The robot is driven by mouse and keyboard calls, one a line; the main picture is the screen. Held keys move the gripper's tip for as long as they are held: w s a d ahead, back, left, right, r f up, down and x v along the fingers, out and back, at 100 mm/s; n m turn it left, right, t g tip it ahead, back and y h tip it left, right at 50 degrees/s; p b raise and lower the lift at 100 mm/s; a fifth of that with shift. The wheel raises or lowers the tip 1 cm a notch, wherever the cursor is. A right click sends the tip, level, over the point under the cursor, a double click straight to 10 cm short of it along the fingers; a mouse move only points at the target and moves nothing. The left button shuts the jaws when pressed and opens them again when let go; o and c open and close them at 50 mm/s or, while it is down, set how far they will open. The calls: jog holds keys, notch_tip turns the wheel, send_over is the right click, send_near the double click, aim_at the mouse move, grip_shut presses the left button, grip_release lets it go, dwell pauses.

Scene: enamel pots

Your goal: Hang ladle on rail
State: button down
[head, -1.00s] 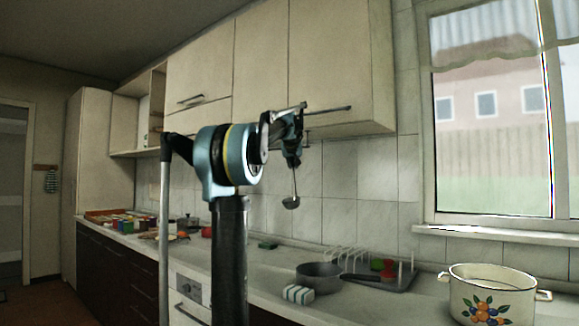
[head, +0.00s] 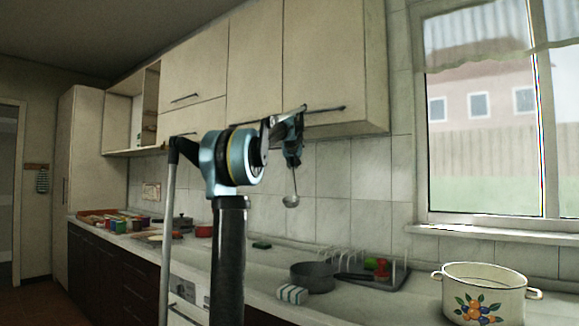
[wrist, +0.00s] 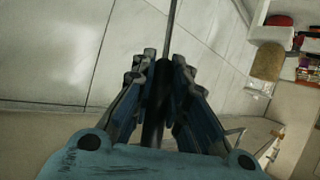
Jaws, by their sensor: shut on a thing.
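The ladle (head: 292,201) hangs upright from my gripper (head: 292,158), bowl down, in front of the tiled wall and above the counter. In the wrist view my gripper (wrist: 158,72) is shut on the ladle's dark handle, and its thin shaft (wrist: 171,28) runs up out of the picture. The bowl is outside the wrist view. A dark horizontal bar (head: 325,109) shows at the lower edge of the wall cabinet, just behind and right of my gripper. I cannot tell whether this bar is the rail or a cabinet handle.
On the counter below stand a dark pan (head: 314,277), a striped block (head: 291,294) and a dish rack (head: 372,275). A white enamel pot (head: 485,296) with painted fruit stands at the right. Wall cabinets (head: 255,60) overhang the wall. Several small items crowd the counter's far left.

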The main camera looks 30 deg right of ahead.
jog(key=shift+d+f, duration=0.1)
jog(key=shift+f, duration=1)
jog(key=c, duration=1.5)
grip_release()
jog(key=shift+s, duration=0.15)
jog(key=v, duration=1.1)
jog(key=shift+s+a+r, duration=0.1)
jog(key=shift+s+a, duration=0.1)
jog(key=shift+a, duration=0.1)
